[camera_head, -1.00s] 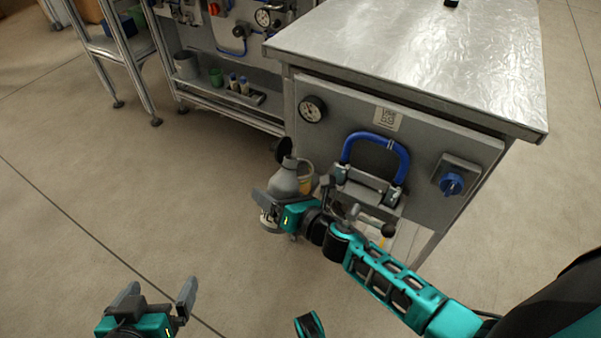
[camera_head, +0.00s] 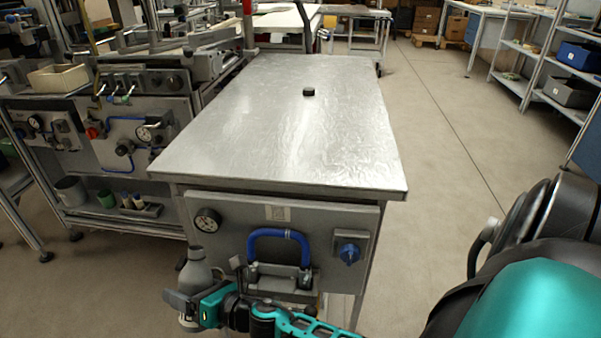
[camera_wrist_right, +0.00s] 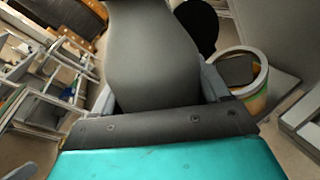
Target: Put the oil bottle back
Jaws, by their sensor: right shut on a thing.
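The oil bottle (camera_head: 196,270) is grey with a narrowing neck. It is upright in front of the metal bench's front panel, at the lower left in the head view. My right gripper (camera_head: 188,303) is shut on it, and the jaws hide part of its body. In the right wrist view the bottle (camera_wrist_right: 150,55) fills the upper middle, between the fingers of the gripper (camera_wrist_right: 160,112). My left gripper is outside the head view now.
The metal-topped bench (camera_head: 285,115) carries a small black object (camera_head: 309,92). A round container (camera_wrist_right: 240,75) stands beside the bottle in the wrist view. Floor is clear to the right.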

